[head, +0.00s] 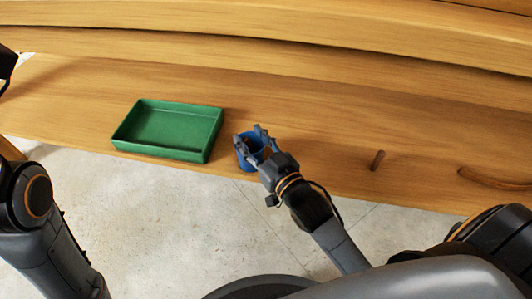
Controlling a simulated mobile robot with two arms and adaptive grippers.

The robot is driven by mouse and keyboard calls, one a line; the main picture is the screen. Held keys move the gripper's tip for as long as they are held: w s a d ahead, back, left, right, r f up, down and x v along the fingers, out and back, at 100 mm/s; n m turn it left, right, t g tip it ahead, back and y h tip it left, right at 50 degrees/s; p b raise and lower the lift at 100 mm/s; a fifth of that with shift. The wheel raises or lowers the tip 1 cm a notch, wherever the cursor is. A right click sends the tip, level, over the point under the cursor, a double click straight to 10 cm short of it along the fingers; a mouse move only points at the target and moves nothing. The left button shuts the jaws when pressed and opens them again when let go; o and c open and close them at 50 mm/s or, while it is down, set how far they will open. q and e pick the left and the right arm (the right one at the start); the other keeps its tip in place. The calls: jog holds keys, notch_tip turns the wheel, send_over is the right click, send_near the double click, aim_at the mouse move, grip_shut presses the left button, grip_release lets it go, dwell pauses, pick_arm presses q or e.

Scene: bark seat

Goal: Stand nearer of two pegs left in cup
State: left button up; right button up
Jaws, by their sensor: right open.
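A small blue cup (247,163) stands on the wooden bench seat near its front edge, just right of the green tray. My right gripper (250,136) is open at the cup, its fingers apart over the mouth and partly covering it. A bit of brown shows at the mouth between the fingers. It may be a peg, but I cannot tell for sure. A short brown peg (377,160) is on the seat to the right, apart from the gripper, and looks upright or slightly tilted. My left gripper's fingers do not show.
The green tray (117,137) is empty and sits left of the cup. A curved wooden piece (494,181) is at the seat's right side. The bench back (300,45) rises behind. The seat between cup and peg is clear. Pale floor (180,215) lies in front.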

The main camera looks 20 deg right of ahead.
jog(key=s+d, duration=0.2)
jog(key=s, duration=0.8)
dwell(0.7)
